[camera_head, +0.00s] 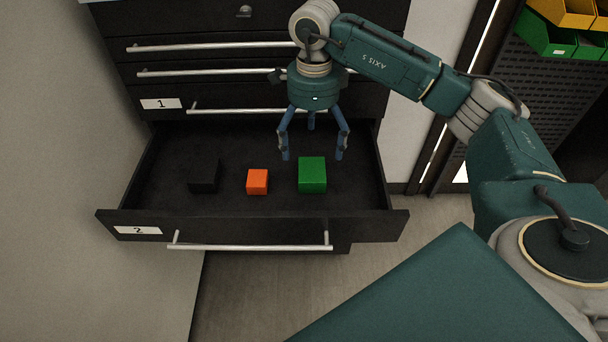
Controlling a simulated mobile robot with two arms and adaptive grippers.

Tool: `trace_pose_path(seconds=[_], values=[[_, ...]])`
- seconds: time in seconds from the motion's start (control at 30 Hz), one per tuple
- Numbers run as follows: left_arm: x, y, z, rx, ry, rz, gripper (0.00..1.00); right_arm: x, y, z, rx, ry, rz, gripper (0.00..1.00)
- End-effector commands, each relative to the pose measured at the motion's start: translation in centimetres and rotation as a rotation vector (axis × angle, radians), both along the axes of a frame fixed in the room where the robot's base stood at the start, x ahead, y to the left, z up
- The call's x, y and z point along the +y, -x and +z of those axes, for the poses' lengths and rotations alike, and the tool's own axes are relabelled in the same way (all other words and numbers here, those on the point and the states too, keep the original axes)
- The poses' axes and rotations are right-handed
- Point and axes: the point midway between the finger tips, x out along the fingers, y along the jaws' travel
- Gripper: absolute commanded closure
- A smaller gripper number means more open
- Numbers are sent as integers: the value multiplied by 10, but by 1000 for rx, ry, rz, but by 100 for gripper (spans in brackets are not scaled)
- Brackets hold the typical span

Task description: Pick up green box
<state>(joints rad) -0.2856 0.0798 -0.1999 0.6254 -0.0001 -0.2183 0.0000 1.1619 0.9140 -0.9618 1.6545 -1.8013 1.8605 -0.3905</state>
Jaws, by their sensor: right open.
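The green box (312,175) is a cube lying in the right half of an open black drawer (370,230). My right gripper (312,150) points down above the drawer, just behind and above the green box. Its blue fingers are spread and hold nothing. It looks apart from the box, though the exact height above it is hard to tell. My left gripper is not in view.
A smaller orange cube (257,181) and a black cube (204,176) lie to the left of the green box in the same drawer. Closed drawers with silver handles rise behind it. A grey wall (70,180) stands at the left. Yellow bins (566,12) hang at the upper right.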

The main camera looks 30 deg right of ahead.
Motion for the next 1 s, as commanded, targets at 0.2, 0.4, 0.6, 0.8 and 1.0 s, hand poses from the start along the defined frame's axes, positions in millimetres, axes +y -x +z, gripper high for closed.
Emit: trace_pose_path(seconds=[0.2,0.4,0.6,0.8,1.0], values=[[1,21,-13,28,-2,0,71,-1,0,-23,4,2,-2,8],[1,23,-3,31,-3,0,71,-1,0,-53,5,2,-3,8],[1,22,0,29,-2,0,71,-2,-1,-70,1,2,-1,8],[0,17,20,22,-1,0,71,-6,-3,-93,6,1,-2,8],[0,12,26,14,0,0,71,-7,-5,-119,1,0,-1,8]])
